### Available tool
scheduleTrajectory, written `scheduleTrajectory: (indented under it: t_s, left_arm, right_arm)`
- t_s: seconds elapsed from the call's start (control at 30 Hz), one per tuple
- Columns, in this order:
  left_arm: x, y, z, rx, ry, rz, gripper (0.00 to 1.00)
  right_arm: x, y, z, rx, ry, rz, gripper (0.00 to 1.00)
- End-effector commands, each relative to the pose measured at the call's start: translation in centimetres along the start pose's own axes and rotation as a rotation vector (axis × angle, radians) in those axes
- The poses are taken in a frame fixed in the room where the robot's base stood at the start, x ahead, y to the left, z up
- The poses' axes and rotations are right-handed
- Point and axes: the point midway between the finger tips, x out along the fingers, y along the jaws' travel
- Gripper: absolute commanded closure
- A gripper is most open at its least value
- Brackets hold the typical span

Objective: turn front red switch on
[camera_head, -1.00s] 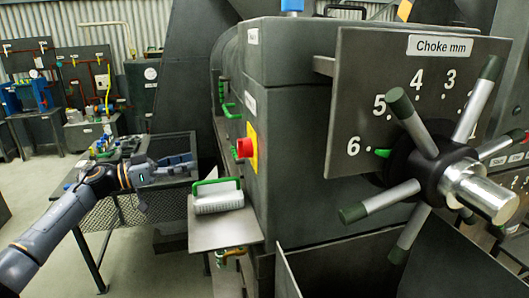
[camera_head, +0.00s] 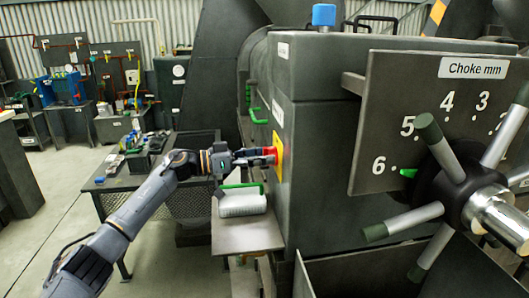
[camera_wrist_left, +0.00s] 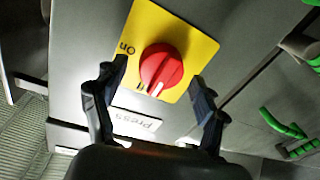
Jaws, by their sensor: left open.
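The red switch (camera_head: 271,153) sits on a yellow plate (camera_head: 278,157) on the side of the dark grey machine. In the left wrist view the round red knob (camera_wrist_left: 161,69) is seen face on, on its yellow plate (camera_wrist_left: 190,35), with "On" lettering at its left; other lettering is partly hidden by the knob. My left gripper (camera_head: 262,156) is at the switch in the head view. In the left wrist view its open fingers (camera_wrist_left: 156,105) stand on either side of the knob's lower part, with nothing held between them. My right gripper is not in view.
The large choke wheel (camera_head: 455,185) is on the right. A mesh table (camera_head: 195,178) with small items stands behind my left arm.

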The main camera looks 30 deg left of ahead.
Motion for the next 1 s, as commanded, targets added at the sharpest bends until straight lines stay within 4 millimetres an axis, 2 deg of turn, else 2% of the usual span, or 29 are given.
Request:
scheduleTrajectory:
  t_s: [0.37, 0.63, 1.0]
  left_arm:
    - [0.66, -0.02, 0.08, -0.001, -0.001, 0.0, 0.28]
    - [0.64, -0.01, 0.08, 0.0, -0.001, 0.0, 0.81]
    - [0.63, 0.0, 0.07, 0.046, 0.002, 0.0, 0.83]
  right_arm:
    - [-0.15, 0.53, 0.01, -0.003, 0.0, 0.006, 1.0]
    - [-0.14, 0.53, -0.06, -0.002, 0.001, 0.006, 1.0]
    - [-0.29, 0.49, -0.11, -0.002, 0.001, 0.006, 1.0]
